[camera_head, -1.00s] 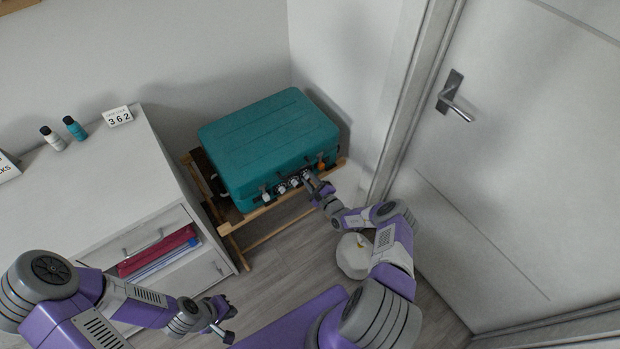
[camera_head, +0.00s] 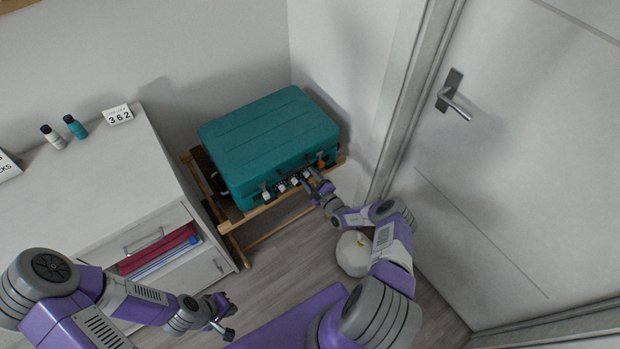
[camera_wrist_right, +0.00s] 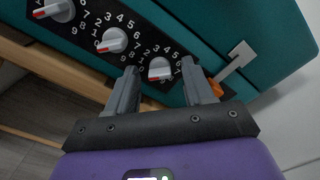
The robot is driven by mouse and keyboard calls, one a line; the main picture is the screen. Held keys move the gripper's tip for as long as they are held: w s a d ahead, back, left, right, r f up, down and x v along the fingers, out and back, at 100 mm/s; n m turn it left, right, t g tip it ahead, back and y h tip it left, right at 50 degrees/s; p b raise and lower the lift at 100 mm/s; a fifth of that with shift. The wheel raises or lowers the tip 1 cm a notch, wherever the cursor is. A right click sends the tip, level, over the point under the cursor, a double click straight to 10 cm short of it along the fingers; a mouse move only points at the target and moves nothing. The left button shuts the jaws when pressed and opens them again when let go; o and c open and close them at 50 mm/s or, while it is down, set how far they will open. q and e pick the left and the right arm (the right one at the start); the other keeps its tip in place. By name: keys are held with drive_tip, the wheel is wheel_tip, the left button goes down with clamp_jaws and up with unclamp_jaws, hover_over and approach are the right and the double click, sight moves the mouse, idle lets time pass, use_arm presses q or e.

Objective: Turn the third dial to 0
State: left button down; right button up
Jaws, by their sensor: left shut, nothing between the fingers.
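The teal suitcase (camera_head: 268,140) lies on a wooden rack, with a black dial strip along its front. In the right wrist view three white dials with red marks run along the strip: the first (camera_wrist_right: 55,10), the second (camera_wrist_right: 113,40) and the third (camera_wrist_right: 160,68). The third dial's red mark points to the lower left; the number it meets is too small to read. My right gripper (camera_wrist_right: 160,82) is open, a finger on either side of the third dial, with gaps showing. In the head view this gripper (camera_head: 309,177) partly hides that dial. My left gripper (camera_head: 226,328) is shut and empty, low and away from the suitcase.
A white cabinet (camera_head: 75,205) stands at left, bearing a card reading 362 (camera_head: 118,115) and two small bottles. An open compartment holds red and blue items. An orange tag (camera_wrist_right: 216,88) and a latch (camera_wrist_right: 236,58) are close to my right fingers. A door is at right.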

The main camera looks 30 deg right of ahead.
drive_tip(key=s+p, duration=0.2)
drive_tip(key=s, duration=0.5)
drive_tip(key=shift+s+d, duration=0.3)
